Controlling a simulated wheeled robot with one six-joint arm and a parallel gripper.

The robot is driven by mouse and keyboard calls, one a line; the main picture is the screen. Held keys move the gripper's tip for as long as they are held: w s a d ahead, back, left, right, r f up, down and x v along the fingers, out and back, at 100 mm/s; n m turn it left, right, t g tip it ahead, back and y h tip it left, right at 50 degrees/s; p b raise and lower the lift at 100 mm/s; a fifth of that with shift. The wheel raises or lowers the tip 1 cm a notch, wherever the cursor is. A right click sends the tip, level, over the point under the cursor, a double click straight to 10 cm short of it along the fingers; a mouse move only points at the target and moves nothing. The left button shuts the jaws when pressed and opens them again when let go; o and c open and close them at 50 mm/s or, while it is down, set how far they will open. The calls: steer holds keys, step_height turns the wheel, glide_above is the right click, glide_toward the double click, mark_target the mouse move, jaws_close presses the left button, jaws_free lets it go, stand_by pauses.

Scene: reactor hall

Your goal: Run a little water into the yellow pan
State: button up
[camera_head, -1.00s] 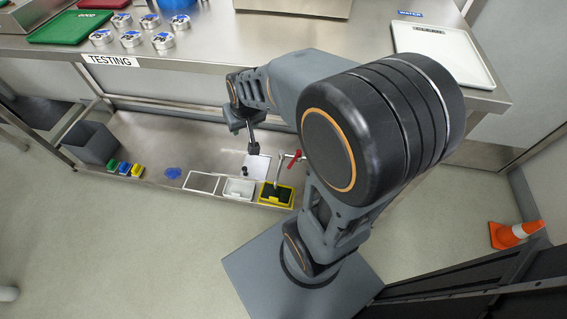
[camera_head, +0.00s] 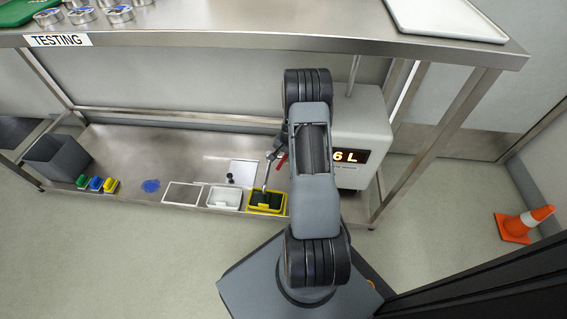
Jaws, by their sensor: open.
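The yellow pan (camera_head: 284,208) sits on the lower steel shelf at the front edge, with a dark inside. A thin metal tap spout (camera_head: 267,170) comes down over it, and a red lever (camera_head: 282,161) is beside the spout. I see no water running. My arm stands in front of the pan's right side. My gripper (camera_head: 276,146) is mostly hidden behind the arm; a small dark grey part seems to show close by the lever. It is open. I cannot tell whether it touches the lever.
A white box with a lit display reading "6 L" (camera_head: 351,156), partly hidden, stands right of my arm. A white pan (camera_head: 224,197) and a pale square frame (camera_head: 183,194) lie left of the yellow pan. The worktop (camera_head: 220,37) overhangs the shelf.

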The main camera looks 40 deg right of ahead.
mark_target(281, 162)
steer(key=shift+w+a+f+b, duration=0.15)
steer(key=shift+f+b, duration=0.25)
steer(key=shift+f, duration=0.6)
steer(key=shift+w+f+b, duration=0.2)
steer(key=shift+f+b, duration=0.2)
steer(key=shift+f, duration=0.6)
steer(key=shift+w+a+f+b, duration=0.15)
steer(key=shift+f+b, duration=0.25)
steer(key=shift+f, duration=0.6)
jaws_close()
